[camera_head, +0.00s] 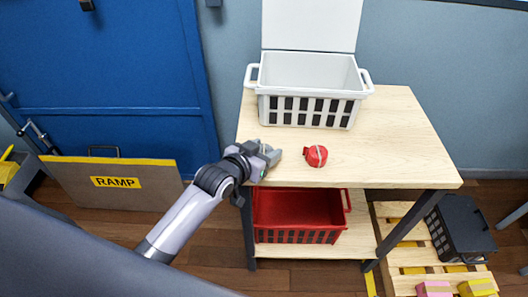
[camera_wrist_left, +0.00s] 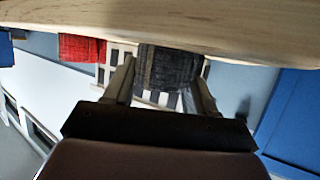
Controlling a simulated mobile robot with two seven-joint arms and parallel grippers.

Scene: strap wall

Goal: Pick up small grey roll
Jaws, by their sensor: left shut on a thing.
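A small dark grey roll (camera_wrist_left: 168,68) sits between the two fingers of my left gripper in the left wrist view, which is upside down. My left gripper (camera_head: 270,153) is shut on it at the left edge of the wooden table (camera_head: 400,140). In the head view the roll is hard to tell from the grey fingers. I cannot tell whether it touches the tabletop or is just above it. My right gripper is not in view.
A red roll (camera_head: 316,156) with a pale band lies just right of my left gripper. A white basket (camera_head: 305,105) with its lid up stands behind. A red crate (camera_head: 298,215) is on the lower shelf. The tabletop's right side is clear.

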